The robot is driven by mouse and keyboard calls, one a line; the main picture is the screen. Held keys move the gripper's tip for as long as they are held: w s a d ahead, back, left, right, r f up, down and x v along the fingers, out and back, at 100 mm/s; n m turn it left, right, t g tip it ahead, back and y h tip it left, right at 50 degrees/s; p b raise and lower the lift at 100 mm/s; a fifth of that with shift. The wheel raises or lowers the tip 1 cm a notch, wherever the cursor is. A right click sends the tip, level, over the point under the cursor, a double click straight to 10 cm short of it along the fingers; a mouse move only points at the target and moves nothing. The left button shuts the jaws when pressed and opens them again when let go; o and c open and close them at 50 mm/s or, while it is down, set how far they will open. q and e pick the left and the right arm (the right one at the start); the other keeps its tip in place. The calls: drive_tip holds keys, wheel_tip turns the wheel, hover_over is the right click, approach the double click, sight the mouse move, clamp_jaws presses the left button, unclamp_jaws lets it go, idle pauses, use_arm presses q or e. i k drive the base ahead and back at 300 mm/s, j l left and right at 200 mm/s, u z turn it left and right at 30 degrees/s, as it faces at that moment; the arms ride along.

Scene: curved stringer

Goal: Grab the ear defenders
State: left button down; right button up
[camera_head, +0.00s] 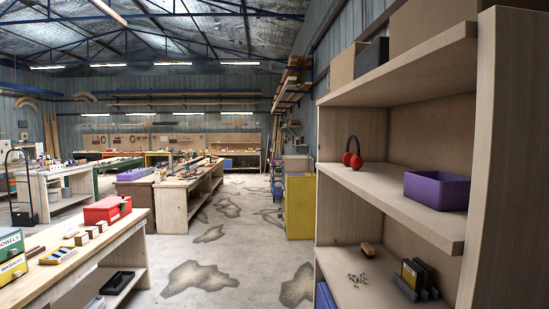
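Red ear defenders (357,161) with a dark headband stand on the middle shelf of the wooden shelving unit at the right. They sit near the shelf's left end, with the band upright and the cups at the bottom. Neither of my grippers shows in the head view.
A purple bin (437,190) shares the middle shelf (400,200). A brush (368,250), loose small parts and dark upright items are on the shelf below. A workbench (70,275) with a red toolbox (107,210) stands at the left. The stained floor between is clear.

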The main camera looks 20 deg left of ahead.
sight(356, 160)
drive_tip(key=u, duration=0.25)
drive_tip(key=i+j+z, duration=0.35)
drive_tip(key=i+j, duration=0.2)
drive_tip(key=i+j+z, duration=0.3)
drive_tip(key=i+j, duration=0.15)
drive_tip(key=j, duration=0.3)
drive_tip(key=i+j+z, duration=0.2)
drive_tip(key=j, duration=0.2)
drive_tip(key=i+j+z, duration=0.15)
drive_tip(key=j, duration=0.25)
drive_tip(key=i+j+z, duration=0.15)
drive_tip(key=j, duration=0.3)
drive_tip(key=i+j+z, duration=0.2)
drive_tip(key=j, duration=0.25)
